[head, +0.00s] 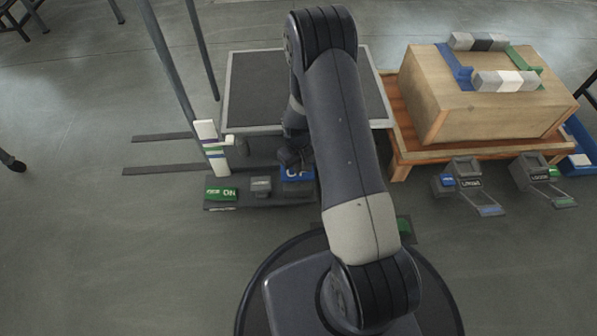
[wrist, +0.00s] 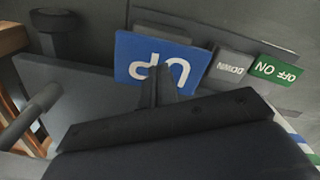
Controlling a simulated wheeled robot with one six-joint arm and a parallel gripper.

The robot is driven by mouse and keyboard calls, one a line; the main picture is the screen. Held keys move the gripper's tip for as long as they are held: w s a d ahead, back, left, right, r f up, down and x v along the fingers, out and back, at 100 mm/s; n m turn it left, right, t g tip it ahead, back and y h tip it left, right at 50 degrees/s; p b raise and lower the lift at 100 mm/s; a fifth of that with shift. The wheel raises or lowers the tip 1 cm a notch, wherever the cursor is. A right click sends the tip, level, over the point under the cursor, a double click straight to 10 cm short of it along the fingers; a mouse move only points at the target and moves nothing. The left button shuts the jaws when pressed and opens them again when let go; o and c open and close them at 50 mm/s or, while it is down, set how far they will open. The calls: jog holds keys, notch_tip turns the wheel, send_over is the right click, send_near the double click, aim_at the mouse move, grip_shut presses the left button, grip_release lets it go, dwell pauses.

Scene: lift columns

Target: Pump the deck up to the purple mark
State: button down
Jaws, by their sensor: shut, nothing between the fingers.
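The deck (head: 255,95) is a dark flat platform with a light grey rim, behind my arm. A white post (head: 206,131) at its front left corner carries purple, green and blue bands. A small light tab (head: 229,141) sits beside it; its exact level is hard to read. The blue UP pedal (head: 284,174) is at the deck's front and also shows in the wrist view (wrist: 130,52). My gripper (head: 296,162) is shut and empty over the UP pedal, its fingers (wrist: 158,82) overlapping it in the wrist view. I cannot tell whether they touch.
A grey DOWN pedal (head: 261,186) and a green OFF/ON switch (head: 220,194) stand left of UP. At right, a wooden box (head: 450,105) with blocks on top rests on an orange stand (head: 401,163), with more pedals (head: 467,183) before it. The floor at left is open.

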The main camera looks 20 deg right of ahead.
jog(key=shift+f+b, duration=0.95)
jog(key=shift+f, duration=0.5)
jog(key=shift+r+p, duration=1.55)
jog(key=shift+r, duration=0.7)
